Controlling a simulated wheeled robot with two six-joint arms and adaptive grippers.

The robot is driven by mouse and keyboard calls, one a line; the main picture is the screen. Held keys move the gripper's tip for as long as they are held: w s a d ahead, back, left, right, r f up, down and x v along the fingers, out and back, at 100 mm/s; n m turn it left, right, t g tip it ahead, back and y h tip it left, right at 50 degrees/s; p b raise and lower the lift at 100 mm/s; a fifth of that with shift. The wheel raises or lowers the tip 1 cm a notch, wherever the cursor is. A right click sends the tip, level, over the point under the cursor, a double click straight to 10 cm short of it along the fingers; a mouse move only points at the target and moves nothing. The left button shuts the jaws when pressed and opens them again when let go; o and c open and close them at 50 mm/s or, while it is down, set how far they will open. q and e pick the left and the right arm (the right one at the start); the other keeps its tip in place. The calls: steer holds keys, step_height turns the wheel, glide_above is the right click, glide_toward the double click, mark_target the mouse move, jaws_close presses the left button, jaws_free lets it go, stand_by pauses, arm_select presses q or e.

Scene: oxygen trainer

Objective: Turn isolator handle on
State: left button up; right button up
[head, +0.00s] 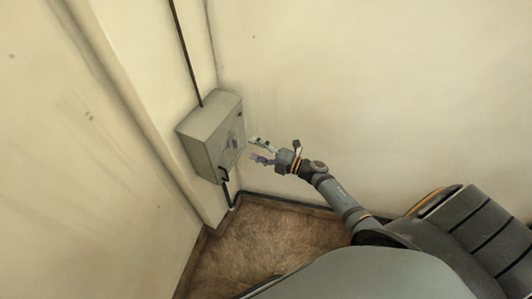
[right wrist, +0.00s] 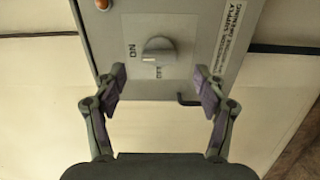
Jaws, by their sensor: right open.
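The grey isolator box (head: 203,143) is mounted on the wall near the corner; its front plate also fills the top of the right wrist view (right wrist: 215,22). My right gripper (head: 253,148) is open and empty in front of the box. In the right wrist view, its fingertips (right wrist: 160,76) stand apart below the knob, one to each side. My left gripper is out of view.
An orange-red lamp (right wrist: 102,4) is on the plate's upper left. A dark conduit (head: 186,52) runs up the wall from the box. Brown floor (head: 245,235) lies below, with a dark pipe along the wall's foot. The wall right of the box is bare.

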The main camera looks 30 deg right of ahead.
steer(key=v, duration=0.6)
steer(key=s+d+f+m+g+h, duration=0.1)
steer(key=s+d+f+m+h, duration=0.3)
steer(key=f, duration=0.4)
steer(key=s+d+f+m+g+h, duration=0.1)
steer(key=s+d+f+m+h, duration=0.15)
steer(key=f+m, duration=0.55)
steer(key=s+d+f+m+g+h, duration=0.1)
steer(key=s+d+f+m+h, duration=0.25)
steer(key=f, duration=0.55)
steer(key=s+a+f+m+g, duration=0.2)
steer(key=s+f, duration=0.3)
steer(key=s, duration=0.4)
steer(key=s+a+f+m+g+h, duration=0.1)
steer(key=s+f+m+g, duration=0.3)
steer(key=s, duration=0.6)
steer(key=s+a+f+m+g, duration=0.3)
steer(key=s+f+g, duration=0.1)
steer(key=s+f, duration=0.4)
steer(key=shift+s+a+f+m+h, duration=0.3)
steer(key=shift+s+m+h, duration=0.1)
steer(key=shift+s, duration=0.75)
steer(key=shift+c, duration=0.3)
